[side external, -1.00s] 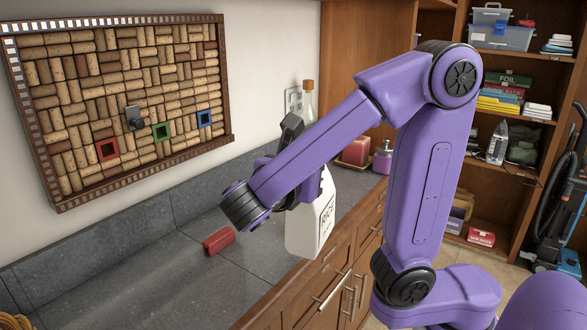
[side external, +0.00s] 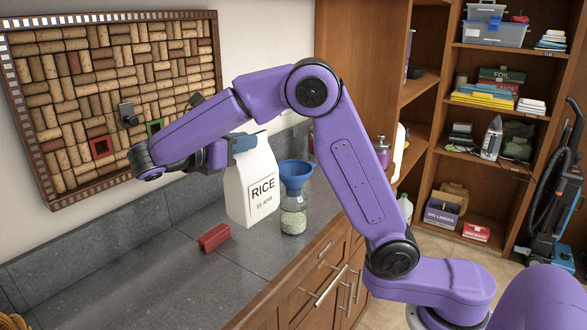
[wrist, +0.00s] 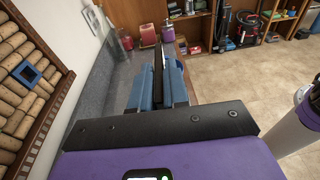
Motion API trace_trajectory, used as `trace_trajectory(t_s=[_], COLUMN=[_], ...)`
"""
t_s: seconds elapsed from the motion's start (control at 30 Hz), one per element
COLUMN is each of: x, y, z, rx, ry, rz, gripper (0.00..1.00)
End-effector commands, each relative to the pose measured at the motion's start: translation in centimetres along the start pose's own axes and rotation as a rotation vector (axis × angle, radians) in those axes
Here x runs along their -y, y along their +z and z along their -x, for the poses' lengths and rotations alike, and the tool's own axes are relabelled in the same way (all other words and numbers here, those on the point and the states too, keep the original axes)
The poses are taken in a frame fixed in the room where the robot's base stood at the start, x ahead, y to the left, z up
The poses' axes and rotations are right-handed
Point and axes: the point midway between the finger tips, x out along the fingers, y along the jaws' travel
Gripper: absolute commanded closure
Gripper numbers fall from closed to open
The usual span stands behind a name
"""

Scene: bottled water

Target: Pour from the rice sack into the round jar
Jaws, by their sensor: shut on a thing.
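The rice sack (side external: 250,190) is white with black RICE lettering and stands nearly upright, left of the round jar. My gripper (side external: 243,142) is shut on its top edge; the sack appears to hang above the counter. The round jar (side external: 293,217) is clear glass and holds pale grains in its lower part. A blue funnel (side external: 296,172) sits in its mouth. In the wrist view the blue jaw pads (wrist: 158,92) are close together, and the sack's body cannot be made out.
A red block (side external: 214,237) lies on the grey counter (side external: 150,275), left of the sack and nearer the camera. A cork board (side external: 105,90) hangs on the wall close behind my arm. A purple-topped bottle (side external: 382,152) stands behind the jar. The left counter is largely bare.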

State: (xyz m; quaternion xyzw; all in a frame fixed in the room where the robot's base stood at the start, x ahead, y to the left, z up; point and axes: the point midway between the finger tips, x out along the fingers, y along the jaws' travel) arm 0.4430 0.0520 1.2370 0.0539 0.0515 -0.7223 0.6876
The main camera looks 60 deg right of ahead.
Motion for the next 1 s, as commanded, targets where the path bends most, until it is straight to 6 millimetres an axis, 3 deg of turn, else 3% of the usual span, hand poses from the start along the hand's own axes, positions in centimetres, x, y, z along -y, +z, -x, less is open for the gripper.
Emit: trace_trajectory(t_s=[0.17, 0.57, 1.0], x=[-0.9, -0.9, -0.8], y=[-0.1, 0.0, 1.3], z=[-0.3, -0.4, -2.2], rx=[0.002, -0.012, -0.193], ry=[-0.015, -0.017, -0.017], rz=[-0.004, -0.006, -0.009], gripper=[1.00, 1.00, 1.00])
